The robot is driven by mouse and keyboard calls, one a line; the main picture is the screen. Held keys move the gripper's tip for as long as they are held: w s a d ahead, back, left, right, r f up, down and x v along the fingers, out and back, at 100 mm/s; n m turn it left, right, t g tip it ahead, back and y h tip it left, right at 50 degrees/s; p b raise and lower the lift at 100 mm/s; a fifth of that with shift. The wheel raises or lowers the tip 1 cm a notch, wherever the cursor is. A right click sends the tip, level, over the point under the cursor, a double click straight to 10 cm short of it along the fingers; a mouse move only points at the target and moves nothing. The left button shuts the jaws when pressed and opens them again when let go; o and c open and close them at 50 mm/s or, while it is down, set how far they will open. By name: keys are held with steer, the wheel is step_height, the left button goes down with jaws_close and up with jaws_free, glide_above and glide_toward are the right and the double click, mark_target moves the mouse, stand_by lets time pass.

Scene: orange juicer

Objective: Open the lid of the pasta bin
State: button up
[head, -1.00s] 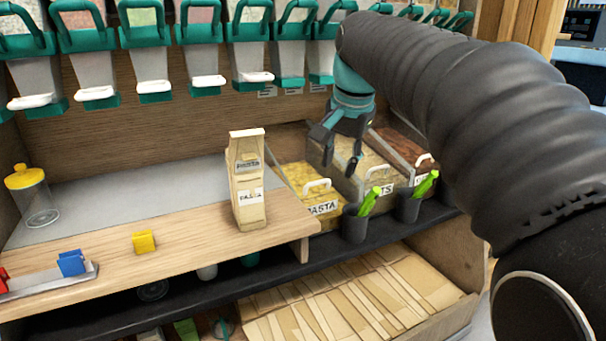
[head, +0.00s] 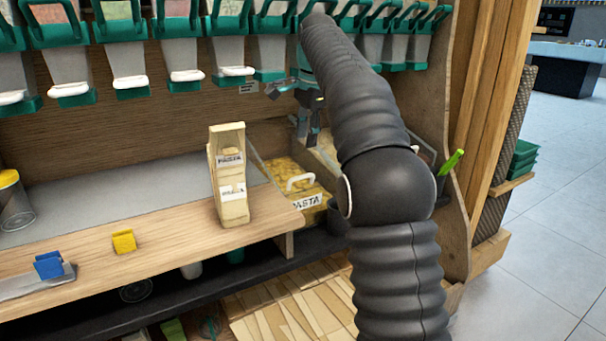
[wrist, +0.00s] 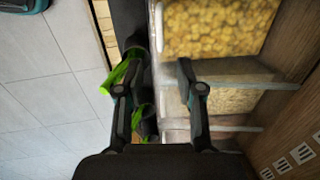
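The pasta bin (head: 306,201) stands right of the paper pasta bag, with a white lid handle (head: 300,181) above its PASTA label. Its lid looks down, with yellow pasta showing through. In the wrist view, the pasta bin (wrist: 215,28) is at the top, with a white handle-like piece at its left edge. My gripper (head: 308,138) is above and behind the bins, just right of the pasta bin. In the wrist view my gripper (wrist: 158,98) has its two fingers wide apart with nothing held. My arm hides most of the neighbouring bins in the head view.
The pasta bag (head: 231,180) stands on the wooden shelf left of the bin. Dispensers with green handles (head: 232,45) hang above. A neighbouring bin (wrist: 232,100) lies below the pasta bin in the wrist view.

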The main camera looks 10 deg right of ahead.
mark_target(303, 177)
steer(key=f+b, duration=0.1)
steer(key=f, duration=0.2)
steer(key=w+f+b, duration=0.1)
steer(key=f, duration=0.3)
steer(key=w+f+b, duration=0.1)
steer(key=f, duration=0.2)
steer(key=shift+a+f, duration=0.3)
steer(key=shift+f, duration=0.05)
jaws_close()
